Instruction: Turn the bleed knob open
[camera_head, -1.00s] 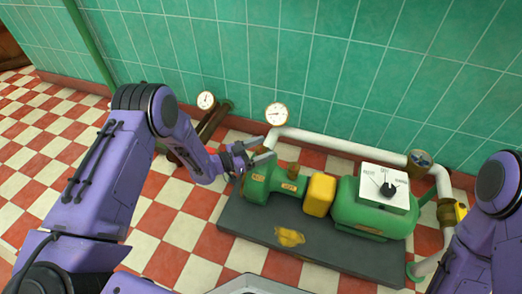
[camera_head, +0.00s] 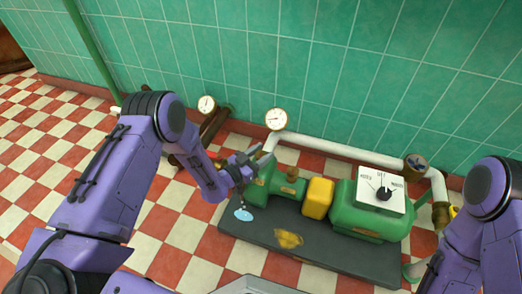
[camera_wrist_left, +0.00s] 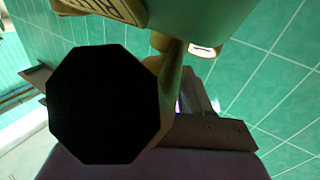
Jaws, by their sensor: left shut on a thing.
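The bleed knob (camera_wrist_left: 105,105) looks like an octagonal piece with a black face and an olive-brass side, large in the left wrist view. A brass stem behind it meets the green pump body (camera_wrist_left: 225,15). My left gripper (camera_head: 248,166) is shut on the knob at the left end of the green pump (camera_head: 262,184), with dark finger parts showing on either side of the knob in the wrist view. In the head view the gripper hides the knob. A light blue puddle (camera_head: 243,214) lies below the gripper. My right arm shows at the right edge; its gripper is out of view.
The pump stands on a dark plinth (camera_head: 335,258) with a yellow coupling (camera_head: 318,198), a green motor (camera_head: 345,215) and a white switch panel (camera_head: 365,187). A white pipe (camera_head: 330,146) and a round gauge (camera_head: 276,119) are behind.

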